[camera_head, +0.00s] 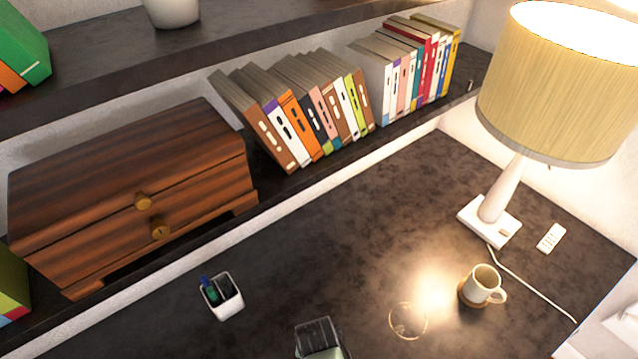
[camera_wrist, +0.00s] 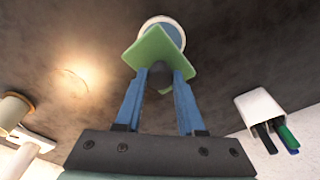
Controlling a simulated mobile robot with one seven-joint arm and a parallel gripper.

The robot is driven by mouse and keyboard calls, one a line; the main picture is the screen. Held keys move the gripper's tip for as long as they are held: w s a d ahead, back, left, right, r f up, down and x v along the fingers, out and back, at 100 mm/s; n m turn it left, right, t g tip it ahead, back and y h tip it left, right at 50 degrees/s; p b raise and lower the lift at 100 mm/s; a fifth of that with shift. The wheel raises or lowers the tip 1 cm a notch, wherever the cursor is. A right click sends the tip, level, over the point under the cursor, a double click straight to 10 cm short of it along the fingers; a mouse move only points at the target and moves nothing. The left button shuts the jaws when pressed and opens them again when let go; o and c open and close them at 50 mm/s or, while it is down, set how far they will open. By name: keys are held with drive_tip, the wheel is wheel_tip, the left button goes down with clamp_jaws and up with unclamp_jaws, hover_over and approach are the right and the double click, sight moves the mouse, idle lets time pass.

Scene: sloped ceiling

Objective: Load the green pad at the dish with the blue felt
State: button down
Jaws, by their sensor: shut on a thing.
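My gripper (camera_wrist: 160,77) shows in the wrist view with its two blue fingers closed on the green pad (camera_wrist: 152,52). The pad is a thin pale-green square, held tilted at the fingertips, with a small darker part between the fingers. Behind it is a round white dish (camera_wrist: 181,27) with blue felt (camera_wrist: 165,24) inside. The pad covers the lower part of the dish; I cannot tell whether they touch. In the head view the dish is not seen. A dark shape with a pale-green part is cut off at the bottom edge; I cannot tell what it is.
On the dark desk stand a white pen cup (camera_head: 226,299), a mug (camera_head: 483,285) on a coaster, a lamp (camera_head: 497,215) with a cord, and a remote (camera_head: 551,238). A wooden drawer box (camera_head: 130,190) and books (camera_head: 300,115) line the shelf.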

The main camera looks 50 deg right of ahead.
drive_tip(key=shift+a+f+b, duration=0.2)
drive_tip(key=shift+f+b, duration=0.5)
drive_tip(key=shift+f, duration=0.2)
wheel_tip(320, 180, down, 4)
drive_tip(key=b, duration=0.3)
drive_tip(key=shift+b, duration=0.35)
drive_tip(key=shift+f+b, duration=0.3)
drive_tip(key=shift+f, duration=0.15)
idle(1.0)
drive_tip(key=shift+r, duration=0.1)
wheel_tip(320, 180, up, 7)
drive_tip(key=p, duration=0.7)
idle(0.9)
